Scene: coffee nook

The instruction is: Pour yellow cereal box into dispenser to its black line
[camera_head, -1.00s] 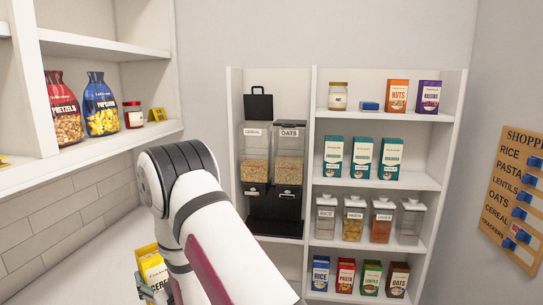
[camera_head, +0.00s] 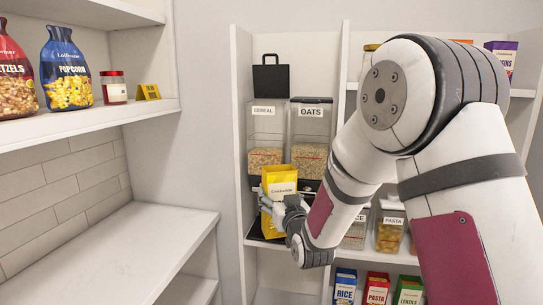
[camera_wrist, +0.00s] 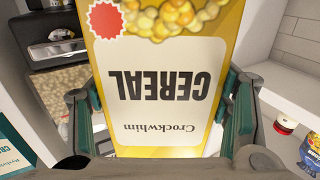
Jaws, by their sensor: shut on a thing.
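The yellow cereal box (camera_head: 279,180) is in front of the lower part of the dispensers, close to upright with a slight lean. My gripper (camera_head: 280,207) is shut on it, one finger on each side. In the wrist view, the box (camera_wrist: 165,60) fills the middle between the green-padded fingers, its lettering upside down. The clear dispenser labelled CEREAL (camera_head: 268,122) stands behind and above the box, with tan cereal in its lower part. Its black lid (camera_head: 271,77) stands raised above it. I cannot make out its black line. The box hides part of the dispenser base.
The OATS dispenser (camera_head: 310,130) stands right beside the cereal one. My arm covers much of the right shelves. A PASTA container (camera_head: 390,230) and several boxes sit below. At left, a popcorn bag (camera_head: 66,75) and red-lidded jar (camera_head: 113,88) stand on a shelf; the counter (camera_head: 110,245) is clear.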

